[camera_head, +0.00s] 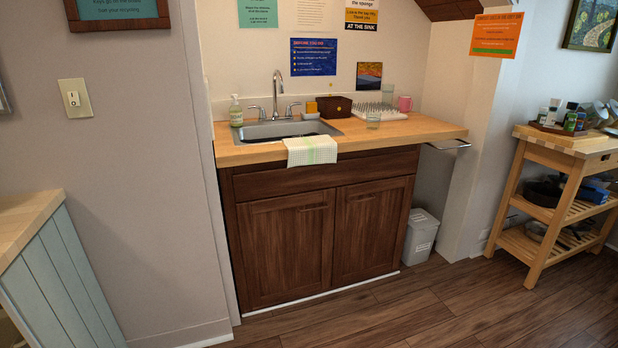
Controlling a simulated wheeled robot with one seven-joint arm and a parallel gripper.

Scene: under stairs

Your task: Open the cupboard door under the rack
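A dark brown wooden cupboard stands under the sink counter, with a left door (285,246) and a right door (370,229). Both doors are shut. Each has a thin dark handle near its top, the left door's handle (313,208) being near the middle of the cupboard. A white drying rack (379,112) stands on the right part of the wooden counter (421,127), above the right door's side. My gripper is not in view.
A grey bin (420,236) stands right of the cupboard. A wooden cart (553,187) with bottles and pans is at the far right. A pale blue panelled unit (62,285) with a wooden top is at the lower left. A checked towel (311,150) hangs over the counter edge. The floor (400,311) in front is clear.

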